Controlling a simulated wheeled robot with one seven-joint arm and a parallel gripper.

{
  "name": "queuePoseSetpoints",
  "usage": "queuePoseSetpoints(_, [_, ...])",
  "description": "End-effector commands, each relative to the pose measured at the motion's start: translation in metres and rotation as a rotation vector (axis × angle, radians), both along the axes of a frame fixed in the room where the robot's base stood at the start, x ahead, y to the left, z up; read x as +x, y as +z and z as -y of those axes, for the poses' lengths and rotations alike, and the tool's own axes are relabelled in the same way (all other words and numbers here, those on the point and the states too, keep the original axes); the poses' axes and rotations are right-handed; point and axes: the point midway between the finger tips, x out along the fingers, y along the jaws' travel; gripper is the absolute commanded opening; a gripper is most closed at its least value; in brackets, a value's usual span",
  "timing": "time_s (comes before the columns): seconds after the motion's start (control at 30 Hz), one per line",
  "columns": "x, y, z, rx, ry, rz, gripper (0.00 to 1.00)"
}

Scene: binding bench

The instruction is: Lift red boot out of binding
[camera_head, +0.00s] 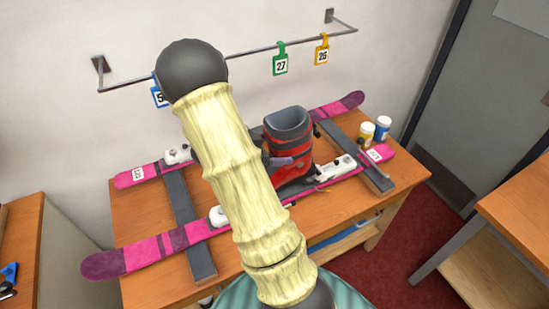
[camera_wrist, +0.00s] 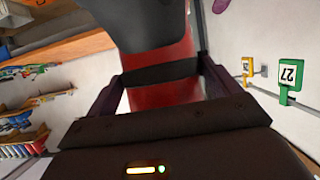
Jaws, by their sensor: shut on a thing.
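The red boot (camera_head: 297,153), with a grey liner, stands upright over the near pink ski (camera_head: 120,261). Its sole is close to that ski's white binding (camera_head: 337,168). My arm hides part of the boot and binding, so I cannot tell whether the sole touches the ski. My gripper (camera_head: 279,161) is at the boot's left side, mostly behind my arm. In the wrist view, the dark fingers of my gripper (camera_wrist: 160,72) are on either side of the boot (camera_wrist: 165,97), shut on its red shell and dark strap.
A second pink ski (camera_head: 348,104) lies behind on the dark supports (camera_head: 181,200) of the wooden bench (camera_head: 140,215). A yellow jar (camera_head: 366,131) and a blue jar (camera_head: 382,127) stand at the right. A wall rail (camera_head: 245,52) carries numbered tags. Another table (camera_head: 515,205) is at the right.

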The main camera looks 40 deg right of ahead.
Motion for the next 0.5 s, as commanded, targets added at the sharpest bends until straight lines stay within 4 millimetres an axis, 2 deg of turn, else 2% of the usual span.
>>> queuePoseSetpoints(0.03, [0.001,0.011,0.001,-0.006,-0.001,0.007,0.18])
queuePoseSetpoints(0.2, [0.001,0.034,0.001,-0.004,-0.001,0.005,0.18])
queuePoseSetpoints(0.3, [0.000,0.043,0.001,-0.005,-0.001,0.003,0.18])
queuePoseSetpoints(0.5, [0.000,0.049,0.001,-0.004,-0.002,0.000,0.18])
